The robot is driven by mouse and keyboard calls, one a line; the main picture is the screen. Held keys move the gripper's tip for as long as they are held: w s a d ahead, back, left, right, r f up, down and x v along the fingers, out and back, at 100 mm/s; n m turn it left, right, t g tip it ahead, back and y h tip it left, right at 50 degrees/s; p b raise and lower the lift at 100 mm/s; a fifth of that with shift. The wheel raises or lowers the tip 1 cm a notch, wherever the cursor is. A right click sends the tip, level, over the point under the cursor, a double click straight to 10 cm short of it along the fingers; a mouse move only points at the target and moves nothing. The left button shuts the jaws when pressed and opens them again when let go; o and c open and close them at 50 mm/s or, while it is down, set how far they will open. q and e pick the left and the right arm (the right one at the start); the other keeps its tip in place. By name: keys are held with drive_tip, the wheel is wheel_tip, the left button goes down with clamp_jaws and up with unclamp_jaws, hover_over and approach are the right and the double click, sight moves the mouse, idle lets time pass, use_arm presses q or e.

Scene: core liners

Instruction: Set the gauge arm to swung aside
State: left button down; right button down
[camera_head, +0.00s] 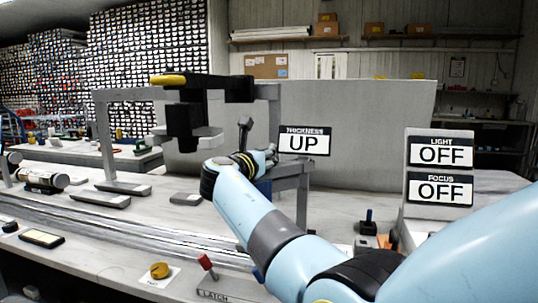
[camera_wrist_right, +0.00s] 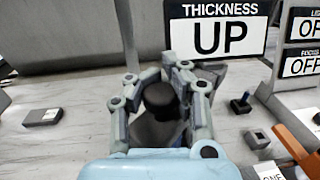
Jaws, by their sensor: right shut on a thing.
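The sign reading THICKNESS UP (camera_head: 304,142) stands by a grey post, and it also shows in the right wrist view (camera_wrist_right: 219,33). My right gripper (camera_wrist_right: 158,78) is shut on a dark handle with a round black knob (camera_wrist_right: 159,96), which I take to be the gauge arm's. In the head view a dark stem with a grey head (camera_head: 245,124) rises just beyond my right gripper (camera_head: 262,158). My forearm and gripper hide where it joins its base. My left gripper is not in view.
A grey gantry (camera_head: 103,135) carries a black instrument head (camera_head: 184,122) and a yellow-ended bar (camera_head: 168,80), left of my right arm. Signs read LIGHT OFF (camera_head: 440,152) and FOCUS OFF (camera_head: 440,189) at the right. A red-topped LATCH lever (camera_head: 206,263) and yellow knob (camera_head: 160,270) are in front.

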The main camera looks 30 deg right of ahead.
drive_tip(key=c, duration=1)
unclamp_jaws()
drive_tip(key=shift+w+a+t, duration=0.25)
drive_tip(key=shift+a+t, duration=0.05)
drive_tip(key=shift+a, duration=0.65)
drive_tip(key=shift+c, duration=0.2)
drive_tip(key=shift+d, duration=0.1)
drive_tip(key=shift+d, duration=0.1)
drive_tip(key=shift+r, duration=0.25)
wheel_tip(320, 180, up, 10)
drive_tip(key=shift+f, duration=0.25)
drive_tip(key=shift+c, duration=0.3)
